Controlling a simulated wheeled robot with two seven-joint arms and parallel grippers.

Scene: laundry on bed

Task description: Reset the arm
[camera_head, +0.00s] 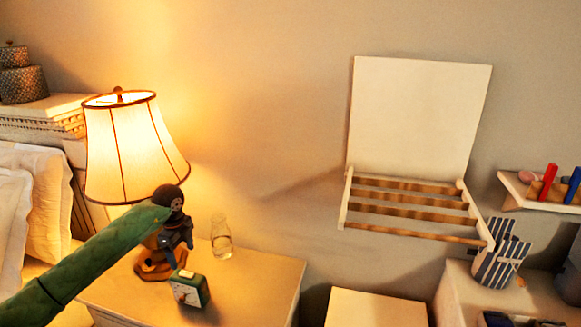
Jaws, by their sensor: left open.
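My left arm, green, comes in from the lower left in the head view. My left gripper (178,238), dark, is at its end, in front of the lamp's base and above the nightstand (262,283). Its jaws are open and nothing shows between them. A small green clock (190,289) stands on the nightstand just below the gripper, and a clear glass bottle (221,237) stands to its right. My right gripper is not in view.
A lit lamp (122,150) rises behind the gripper. A wall drying rack (415,205) with wooden bars is folded out at the right. A shelf (540,197) holds coloured pegs. The bed pillows (45,190) are at left.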

